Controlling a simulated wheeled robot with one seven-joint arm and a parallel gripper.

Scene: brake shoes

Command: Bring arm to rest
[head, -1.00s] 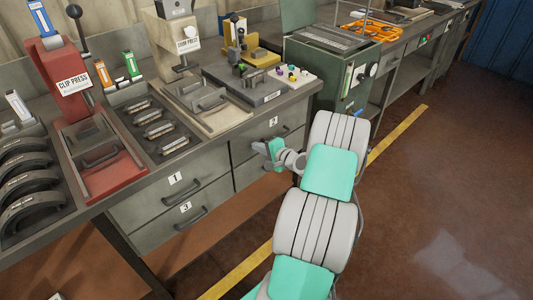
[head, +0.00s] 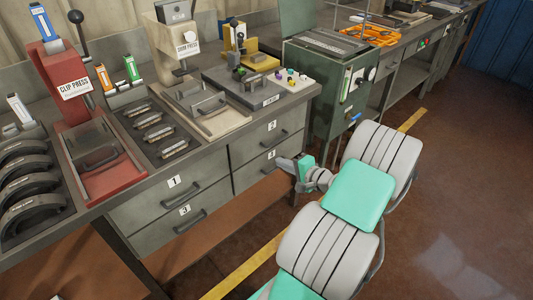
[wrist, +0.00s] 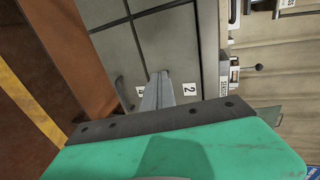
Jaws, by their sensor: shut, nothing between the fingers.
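My arm (head: 357,195), in white and green segments, reaches up from the bottom of the head view in front of the workbench. My gripper (head: 281,163) is at its end, before the right-hand drawers (head: 262,150). It points toward the drawer fronts, below the bench top. In the wrist view my gripper's fingers (wrist: 161,76) are together with nothing between them, and the drawer face with label 2 is behind them. I cannot tell the exact gap to the drawers.
The workbench holds a red clip press (head: 100,165), a beige press (head: 178,40), curved brake shoes (head: 33,190) and a tray of small parts (head: 155,133). A green machine (head: 325,85) stands right of the drawers. Open floor (head: 470,200) lies to the right.

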